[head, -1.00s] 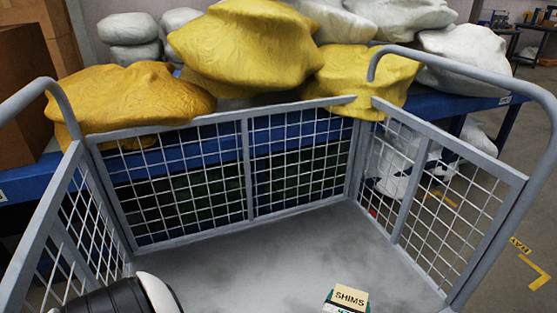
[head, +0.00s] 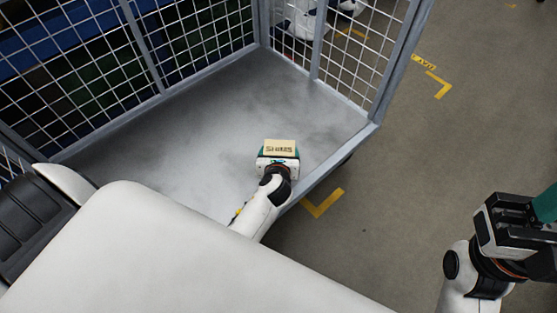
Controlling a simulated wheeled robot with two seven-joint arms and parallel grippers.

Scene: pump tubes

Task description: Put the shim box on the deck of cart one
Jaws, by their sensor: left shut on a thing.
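The shim box (head: 280,147) is a small tan box with dark SHIMS lettering, which looks upside down here. My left gripper (head: 278,158) is shut on it, and the gripper body hides its lower part. The box shows against the grey deck (head: 190,135) of the mesh-sided cart, near the deck's open right edge. I cannot tell whether it touches the deck or is held above it. My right gripper (head: 532,212) is at the right edge, partly cut off, over the floor outside the cart. Its fingers are not clear enough to tell open from shut.
Mesh panels stand along the cart's back (head: 165,50) and right side (head: 350,50). The deck around the box looks bare. Yellow corner marks (head: 322,205) lie on the clear grey floor to the right. My own white body parts cover the lower left.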

